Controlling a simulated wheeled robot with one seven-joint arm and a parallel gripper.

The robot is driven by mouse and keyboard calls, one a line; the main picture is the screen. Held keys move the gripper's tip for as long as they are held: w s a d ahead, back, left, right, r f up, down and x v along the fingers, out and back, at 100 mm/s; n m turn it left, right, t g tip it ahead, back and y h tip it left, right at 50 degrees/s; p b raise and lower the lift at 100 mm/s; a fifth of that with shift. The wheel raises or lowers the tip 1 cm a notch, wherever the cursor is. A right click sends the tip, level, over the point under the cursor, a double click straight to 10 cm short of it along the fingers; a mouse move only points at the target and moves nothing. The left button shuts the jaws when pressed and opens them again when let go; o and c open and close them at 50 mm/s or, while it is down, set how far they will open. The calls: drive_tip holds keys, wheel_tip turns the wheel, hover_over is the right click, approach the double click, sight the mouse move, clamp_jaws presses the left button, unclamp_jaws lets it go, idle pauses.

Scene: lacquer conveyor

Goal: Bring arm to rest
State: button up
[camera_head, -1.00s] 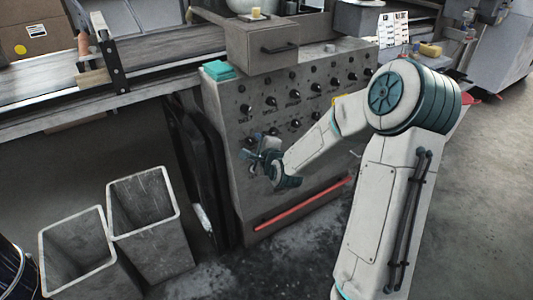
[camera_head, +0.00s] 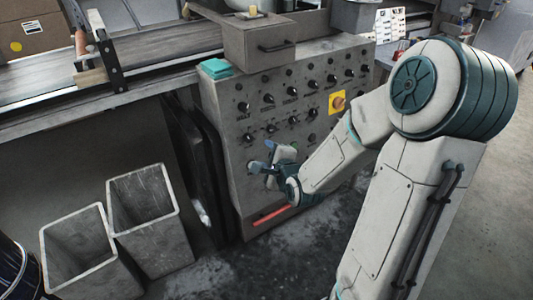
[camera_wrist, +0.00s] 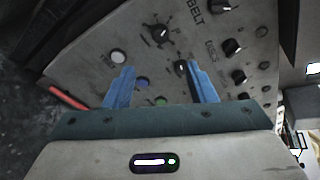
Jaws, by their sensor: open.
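My gripper (camera_head: 266,157) is in front of the lower left part of the grey control panel (camera_head: 235,115) in the head view. In the wrist view my gripper (camera_wrist: 160,88) shows two blue fingers spread apart with nothing between them. Beyond the fingers the panel (camera_wrist: 120,32) shows black knobs, a white button (camera_wrist: 118,56), a blue button (camera_wrist: 142,82) and a green button (camera_wrist: 161,101). A small gap seems to lie between the fingertips and the panel, but I cannot tell how wide. My arm is bent at the elbow on the right.
Two grey open bins (camera_head: 171,223) stand on the floor at lower left. A conveyor (camera_head: 165,48) runs along the upper left. A grey box (camera_head: 262,40) and a teal stack (camera_head: 216,69) sit on the panel's top. A yellow-backed switch (camera_head: 337,102) is near my forearm. Floor at right is clear.

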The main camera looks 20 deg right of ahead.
drive_tip(key=s+a+r+n+g+h+p, duration=0.1)
drive_tip(key=s+r+n+g+p, duration=0.4)
drive_tip(key=s+r+n+p, duration=0.5)
drive_tip(key=s+r+n+g+h+p, duration=0.1)
drive_tip(key=s+r+n+g+p, duration=0.5)
drive_tip(key=r, duration=1.3)
drive_tip(key=s+n+p, duration=0.4)
drive_tip(key=s+p, duration=0.2)
drive_tip(key=s, duration=0.1)
drive_tip(key=shift+s+a+n+p, duration=0.15)
drive_tip(key=shift+a+n+p, duration=0.2)
drive_tip(key=shift+n, duration=0.05)
